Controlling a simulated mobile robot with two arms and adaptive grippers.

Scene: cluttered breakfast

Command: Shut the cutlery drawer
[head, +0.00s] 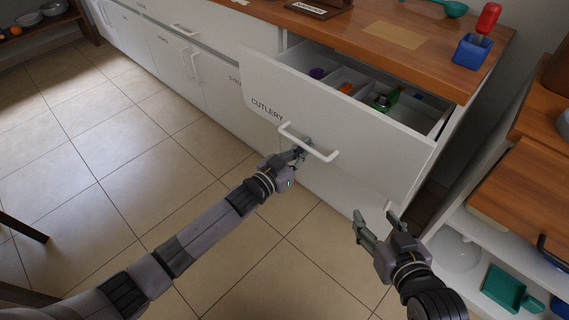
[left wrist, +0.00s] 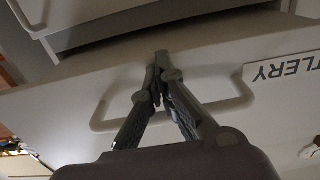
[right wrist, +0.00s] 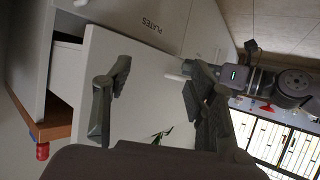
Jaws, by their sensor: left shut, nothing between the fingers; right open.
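The cutlery drawer (head: 350,135) stands pulled out from the counter, its white front lettered CUTLERY, with a white bar handle (head: 320,151). Dividers and several small items show inside it. My left gripper (head: 306,146) is at the handle, its fingers closed together with nothing between them. In the left wrist view the closed fingertips (left wrist: 161,57) are against or just in front of the drawer front, within the outline of the handle (left wrist: 241,100); contact cannot be told. My right gripper (head: 376,224) is open and empty, below and right of the drawer front.
The wooden countertop (head: 440,70) above holds a blue block with a red-handled item (head: 473,50) and a green ladle (head: 453,9). A shelf unit (head: 480,215) with a green dustpan-like item (head: 503,287) stands at right.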

